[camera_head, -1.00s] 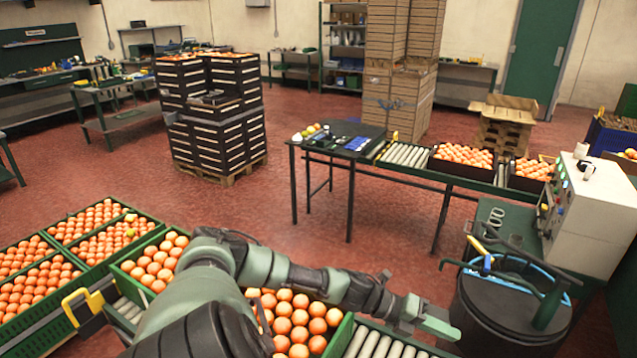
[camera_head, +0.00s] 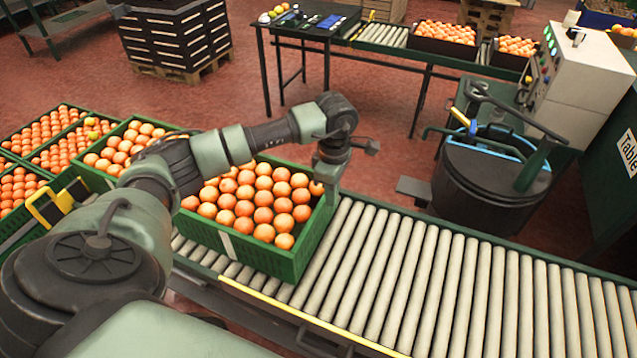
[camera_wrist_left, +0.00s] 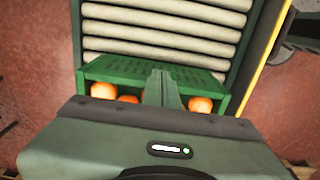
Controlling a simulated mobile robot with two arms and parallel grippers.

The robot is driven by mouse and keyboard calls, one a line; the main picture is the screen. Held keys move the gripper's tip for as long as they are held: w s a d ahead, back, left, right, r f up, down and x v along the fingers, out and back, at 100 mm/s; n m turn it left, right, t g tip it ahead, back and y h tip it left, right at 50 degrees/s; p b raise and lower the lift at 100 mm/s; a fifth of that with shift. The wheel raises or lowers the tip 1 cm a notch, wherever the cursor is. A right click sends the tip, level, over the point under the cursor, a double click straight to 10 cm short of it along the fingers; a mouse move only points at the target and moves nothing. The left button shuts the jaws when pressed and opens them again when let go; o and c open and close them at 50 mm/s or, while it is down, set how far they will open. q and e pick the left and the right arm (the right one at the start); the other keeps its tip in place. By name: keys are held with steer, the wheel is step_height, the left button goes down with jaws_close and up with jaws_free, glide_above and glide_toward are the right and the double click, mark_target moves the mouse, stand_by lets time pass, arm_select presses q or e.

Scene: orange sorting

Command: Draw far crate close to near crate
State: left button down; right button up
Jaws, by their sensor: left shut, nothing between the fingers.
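A green crate (camera_head: 300,252) full of oranges sits on the roller conveyor in the middle of the head view. Another green crate (camera_head: 103,179) of oranges stands to its left, further up the line; my arm covers the space between them. My left gripper (camera_head: 327,197) is shut and empty, pointing down at the right end wall of the middle crate. In the left wrist view the shut fingers (camera_wrist_left: 164,85) overlap this crate's end wall (camera_wrist_left: 120,70), with a few oranges beside them. I cannot tell whether they touch the wall. My right gripper is out of view.
Bare conveyor rollers (camera_head: 430,275) run right from the middle crate. A black bin (camera_head: 490,190) and a control box (camera_head: 575,85) stand behind them. More orange crates (camera_head: 70,138) lie at the far left. A table (camera_head: 310,22) stands at the back.

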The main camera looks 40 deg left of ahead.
arm_select(q)
step_height(320, 180, down, 11)
steer(key=b, duration=0.7)
steer(key=a, duration=0.2)
steer(key=s+a, duration=0.1)
steer(key=a, duration=0.1)
steer(key=a+b, duration=0.1)
steer(key=a, duration=0.1)
steer(key=shift+s+f, duration=0.2)
steer(key=shift+f, duration=0.05)
steer(key=shift+d, duration=0.25)
steer(key=p, duration=0.8)
glide_toward(311, 214)
steer(key=d, duration=0.3)
steer(key=shift+w+a+r, duration=0.25)
steer(key=shift+w+r, duration=0.05)
steer(key=shift+r, duration=0.05)
steer(key=shift+f, duration=0.1)
